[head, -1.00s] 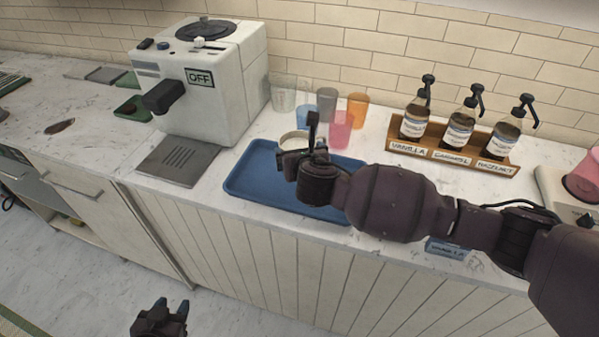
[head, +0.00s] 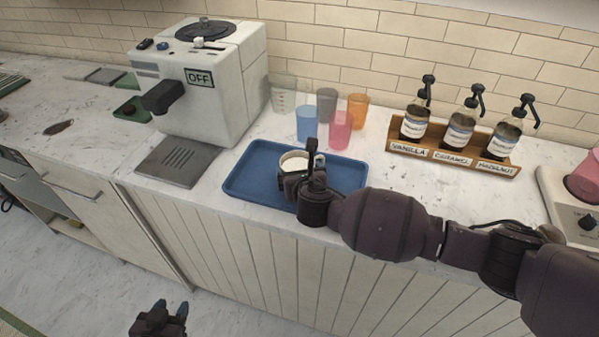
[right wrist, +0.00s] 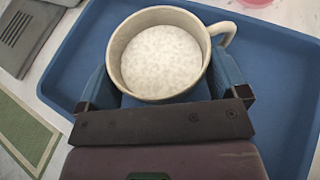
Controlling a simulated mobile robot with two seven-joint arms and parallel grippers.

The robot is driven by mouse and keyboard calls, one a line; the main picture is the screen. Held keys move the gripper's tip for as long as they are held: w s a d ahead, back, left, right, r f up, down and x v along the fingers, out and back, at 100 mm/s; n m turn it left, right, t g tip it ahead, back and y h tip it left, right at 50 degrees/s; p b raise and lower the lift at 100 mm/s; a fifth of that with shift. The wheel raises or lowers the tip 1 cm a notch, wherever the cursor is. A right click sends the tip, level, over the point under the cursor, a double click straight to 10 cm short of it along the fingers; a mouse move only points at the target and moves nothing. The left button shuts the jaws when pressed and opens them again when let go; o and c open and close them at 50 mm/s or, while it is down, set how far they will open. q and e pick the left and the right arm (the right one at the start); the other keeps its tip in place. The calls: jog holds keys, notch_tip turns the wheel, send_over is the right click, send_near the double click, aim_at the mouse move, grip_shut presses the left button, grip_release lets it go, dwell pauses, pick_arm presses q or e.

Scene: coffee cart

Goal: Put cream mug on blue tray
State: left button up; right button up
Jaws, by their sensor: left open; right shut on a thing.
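I cannot tell whether the mug touches the tray. My left gripper (head: 172,308) is open and empty, low in front of the counter.
Several cups, including a pink one (head: 340,130) and a blue one (head: 307,123), stand behind the tray. A white coffee machine (head: 203,90) is to its left. Syrup bottles (head: 458,130) stand in a wooden rack at the right. The tray's right side is clear.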

jog(key=o, duration=0.9)
jog(key=shift+s+r, duration=0.1)
jog(key=shift+r, duration=0.05)
jog(key=v, duration=1.1)
jog(key=shift+s+d+r+p, duration=0.1)
jog(key=shift+s+r+p, duration=0.05)
jog(key=shift+s+p, duration=0.25)
